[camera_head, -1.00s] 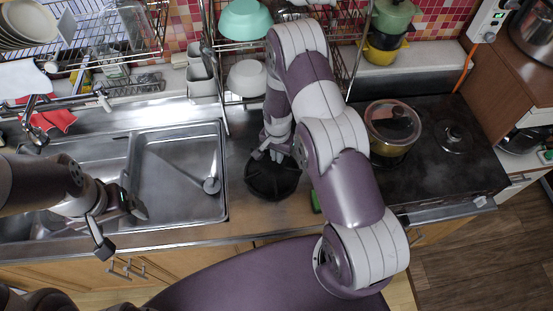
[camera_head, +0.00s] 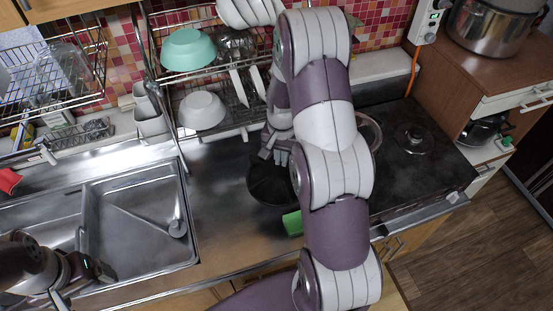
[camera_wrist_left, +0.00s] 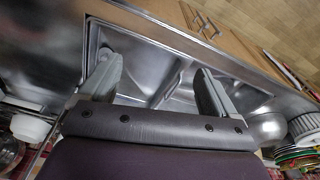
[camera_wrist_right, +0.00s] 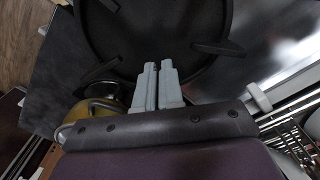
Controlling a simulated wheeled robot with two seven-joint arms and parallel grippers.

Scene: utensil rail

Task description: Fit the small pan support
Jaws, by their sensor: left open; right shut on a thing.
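The small pan support, a black ring with inward prongs (camera_head: 268,184), is over the counter between the sink and the stove. It also fills the upper part of the right wrist view, with a prong (camera_wrist_right: 220,48). My right gripper (camera_head: 274,152) is shut on its rim at the far side; the fingers (camera_wrist_right: 158,68) are close together. I cannot tell how high the ring is held. The black stove (camera_head: 424,172) is to the right, with a burner (camera_head: 415,138) visible. My left gripper (camera_wrist_left: 155,78) is open and empty above the sink's near side.
A pot (camera_head: 371,132) on the stove is mostly hidden by my right arm. A green block (camera_head: 293,223) lies near the counter's front edge. The sink (camera_head: 135,225) holds a ladle-like utensil (camera_head: 172,226). A dish rack with bowls (camera_head: 203,110) stands behind the support.

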